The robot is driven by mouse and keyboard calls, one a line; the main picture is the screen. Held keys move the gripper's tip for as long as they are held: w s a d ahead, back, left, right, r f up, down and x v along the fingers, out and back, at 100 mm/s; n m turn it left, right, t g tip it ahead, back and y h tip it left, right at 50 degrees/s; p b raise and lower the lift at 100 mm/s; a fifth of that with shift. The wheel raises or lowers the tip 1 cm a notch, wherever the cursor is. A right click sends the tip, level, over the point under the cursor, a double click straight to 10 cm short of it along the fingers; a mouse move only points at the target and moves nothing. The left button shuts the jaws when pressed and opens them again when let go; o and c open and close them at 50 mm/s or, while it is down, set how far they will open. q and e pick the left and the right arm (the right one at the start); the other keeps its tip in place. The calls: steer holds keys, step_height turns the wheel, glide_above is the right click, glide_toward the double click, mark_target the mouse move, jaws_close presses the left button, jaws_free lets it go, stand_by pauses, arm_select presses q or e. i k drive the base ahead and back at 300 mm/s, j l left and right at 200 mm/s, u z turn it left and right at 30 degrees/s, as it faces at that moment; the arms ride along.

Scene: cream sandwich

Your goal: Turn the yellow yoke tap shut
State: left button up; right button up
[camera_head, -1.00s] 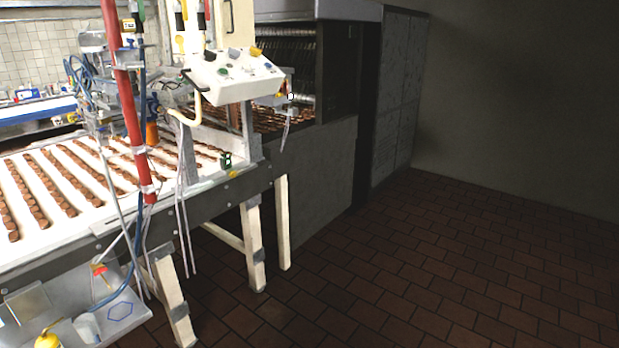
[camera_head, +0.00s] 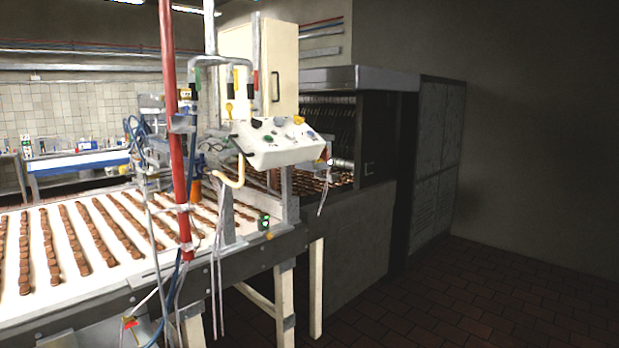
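A small yellow fitting (camera_head: 229,108) hangs at the lower end of a pipe, left of the slanted control box, above the conveyor. It may be the yellow yoke tap, but it is too small to tell its shape or whether it is open or shut. A thicker pale-yellow bent pipe (camera_head: 236,176) runs below the box. Neither of my grippers shows in the head view.
A conveyor (camera_head: 98,240) with rows of brown pieces fills the left. The white control box (camera_head: 275,148) stands over it, near a red upright pole (camera_head: 171,110) and hanging hoses. A tunnel machine (camera_head: 350,240) stands behind. Dark tiled floor (camera_head: 480,300) is free at right.

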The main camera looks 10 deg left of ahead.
mark_target(235, 72)
steer(key=i+j+u, duration=0.1)
steer(key=i+j, duration=0.2)
steer(key=j, duration=0.15)
steer(key=i+j, duration=0.3)
steer(key=j, duration=0.15)
steer(key=i+j+u, duration=0.15)
steer(key=i+j, duration=0.2)
steer(key=i+z, duration=0.1)
steer(key=z, duration=0.3)
steer(key=i+l+z, duration=0.1)
steer(key=z, duration=0.3)
steer(key=i+z, duration=0.1)
steer(key=z, duration=0.25)
steer(key=i, duration=3.75)
steer(key=i+u, duration=0.2)
steer(key=u, duration=0.3)
steer(key=i+l+u, duration=0.15)
steer(key=u, duration=0.3)
steer(key=i+l+u, duration=0.2)
steer(key=u, duration=0.3)
steer(key=i, duration=0.05)
